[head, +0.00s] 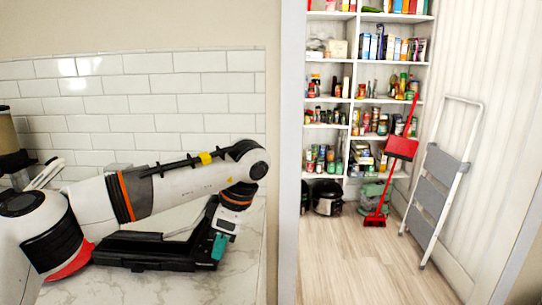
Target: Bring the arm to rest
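My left arm comes in from the left and bends downward at its far end. Its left gripper (218,247) points down, with a teal part at the tip, low over the pale marble counter (75,290). The teal tip overlaps the right end of a low black object (150,258) in the picture. I cannot tell whether they touch. The fingers are too small and overlapped to show a gap or anything held. My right arm and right gripper are not in view.
White tiles (160,104) back the counter. A dark appliance (13,150) stands at its left edge. Through a doorway, full pantry shelves (391,17), a red broom and dustpan (400,147) and a folded step ladder (436,190) surround clear wooden floor (350,265).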

